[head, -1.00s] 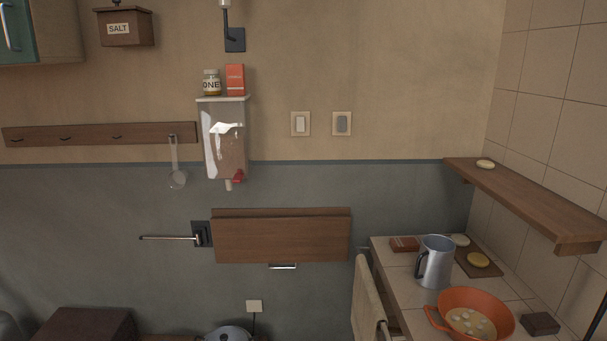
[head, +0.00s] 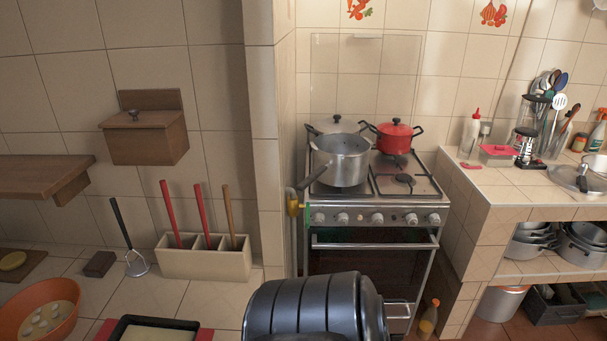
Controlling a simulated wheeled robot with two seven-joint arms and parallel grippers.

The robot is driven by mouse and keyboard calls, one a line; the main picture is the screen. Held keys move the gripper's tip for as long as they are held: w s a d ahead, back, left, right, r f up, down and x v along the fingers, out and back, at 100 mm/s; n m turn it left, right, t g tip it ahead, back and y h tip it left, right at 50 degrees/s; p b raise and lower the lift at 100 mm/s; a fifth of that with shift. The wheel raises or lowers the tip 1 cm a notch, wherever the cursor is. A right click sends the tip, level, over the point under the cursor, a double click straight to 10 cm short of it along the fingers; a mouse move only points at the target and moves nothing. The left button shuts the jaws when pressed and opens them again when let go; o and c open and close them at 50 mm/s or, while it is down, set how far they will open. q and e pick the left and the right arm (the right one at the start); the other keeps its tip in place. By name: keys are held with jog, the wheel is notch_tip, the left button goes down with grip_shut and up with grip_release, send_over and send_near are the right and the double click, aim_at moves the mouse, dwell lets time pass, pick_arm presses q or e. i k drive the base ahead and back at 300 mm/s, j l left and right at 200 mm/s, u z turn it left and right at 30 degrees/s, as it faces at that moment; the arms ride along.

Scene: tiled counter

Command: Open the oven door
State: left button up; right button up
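The oven (head: 372,262) is the lower part of a steel stove in the head view, right of centre. Its dark door is shut, with a horizontal bar handle (head: 374,246) across the top, below a row of knobs. A large dark ribbed metal object (head: 312,305) in the foreground hides the lower left of the door. Neither of my grippers shows in the head view.
Pots, including a red lidded pot (head: 394,137), stand on the stove top. A tiled counter (head: 215,295) with a utensil box (head: 205,262) is at left. Another counter (head: 530,190) is at right. A bottle (head: 428,318) stands on the floor near the stove.

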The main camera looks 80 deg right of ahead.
aim_at(396, 260)
jog(key=z, duration=3.15)
